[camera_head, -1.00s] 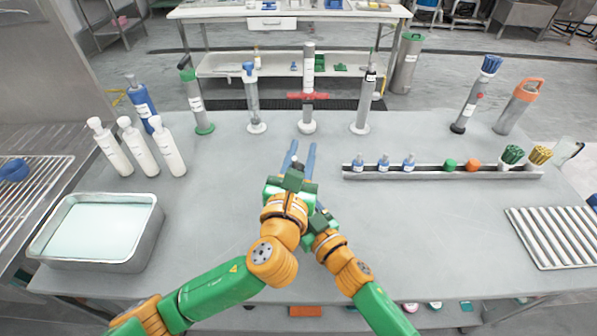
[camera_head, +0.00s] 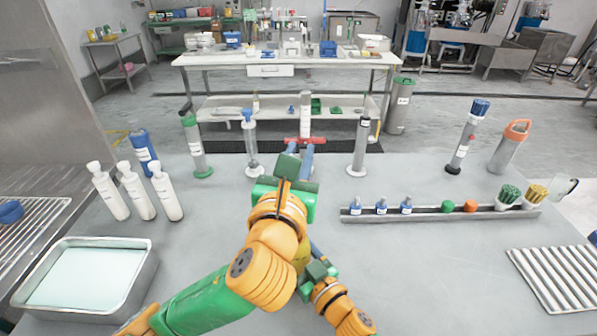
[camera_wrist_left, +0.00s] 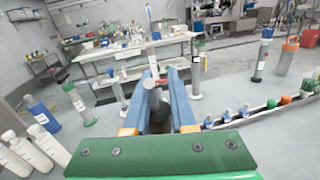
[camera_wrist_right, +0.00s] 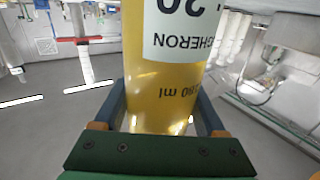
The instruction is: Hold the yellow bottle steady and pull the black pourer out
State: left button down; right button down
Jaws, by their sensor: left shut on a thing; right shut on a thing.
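The yellow bottle (camera_wrist_right: 160,95) fills the middle of the right wrist view, its printed lettering upside down there. My right gripper (camera_wrist_right: 163,112) is shut on it, one finger along each side. In the head view, only a sliver of the bottle (camera_head: 303,258) shows beside my left arm. My left gripper (camera_head: 297,155) is above and beyond my right gripper (camera_head: 318,275). In the left wrist view, its blue fingers are closed about a small dark grey piece (camera_wrist_left: 158,119), which looks like the black pourer. The join between pourer and bottle is hidden.
Tall cylinders, one with a red clamp (camera_head: 305,139), stand along the table's far side. White bottles (camera_head: 137,193) and a tray of pale liquid (camera_head: 150,258) are at left. A rail with stoppers (camera_head: 430,214) and a ribbed rack (camera_head: 560,277) are at right. The table's middle right is clear.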

grip_release()
